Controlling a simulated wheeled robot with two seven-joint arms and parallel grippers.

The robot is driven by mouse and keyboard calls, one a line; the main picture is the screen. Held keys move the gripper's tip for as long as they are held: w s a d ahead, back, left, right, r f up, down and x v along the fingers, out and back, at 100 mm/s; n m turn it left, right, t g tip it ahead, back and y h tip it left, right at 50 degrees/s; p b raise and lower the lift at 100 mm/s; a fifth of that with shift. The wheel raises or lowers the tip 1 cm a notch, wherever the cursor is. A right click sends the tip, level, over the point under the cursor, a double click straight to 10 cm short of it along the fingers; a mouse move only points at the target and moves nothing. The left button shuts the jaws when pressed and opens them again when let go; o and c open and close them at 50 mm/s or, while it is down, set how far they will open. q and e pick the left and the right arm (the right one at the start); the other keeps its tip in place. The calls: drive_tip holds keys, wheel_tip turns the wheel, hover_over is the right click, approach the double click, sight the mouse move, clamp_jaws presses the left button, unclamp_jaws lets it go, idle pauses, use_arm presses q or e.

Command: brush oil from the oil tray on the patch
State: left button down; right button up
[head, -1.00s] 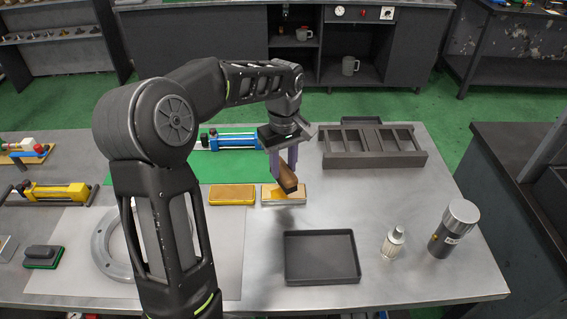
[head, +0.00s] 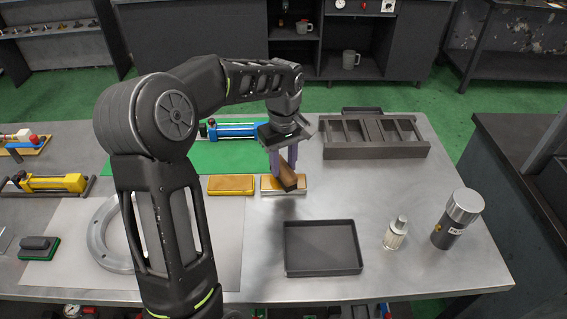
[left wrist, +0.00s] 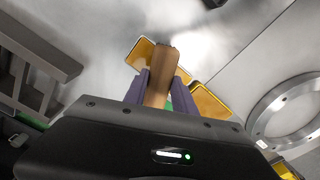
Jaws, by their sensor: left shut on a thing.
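My left gripper (head: 283,167) is shut on a brush with a brown wooden handle (head: 288,178), which is tilted. The brush also shows between the purple fingers in the left wrist view (left wrist: 160,75). Below it lies a shallow silver-rimmed tray with an amber surface (head: 301,187), partly hidden by the brush. I cannot tell whether the brush touches it; its bristles are not clear. Just left of it lies a similar flat amber block with a yellow rim (head: 231,185). I cannot tell for sure which is the oil tray and which the patch. My right gripper is not in view.
A dark empty tray (head: 322,270) stands in front. A small bottle (head: 396,233) and dark canister (head: 456,222) stand right. A dark slotted rack (head: 374,152) is behind right. A metal ring (head: 98,240) and blue cylinder (head: 232,131) lie left.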

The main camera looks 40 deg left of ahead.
sight(283, 167)
use_arm(q)
drive_tip(key=shift+s+f+b, duration=0.1)
drive_tip(key=shift+f+b, duration=0.3)
drive_tip(key=shift+f, duration=0.2)
idle(1.6)
drive_tip(key=shift+r, duration=0.1)
drive_tip(key=shift+r+p, duration=2.65)
drive_tip(key=shift+r, duration=0.85)
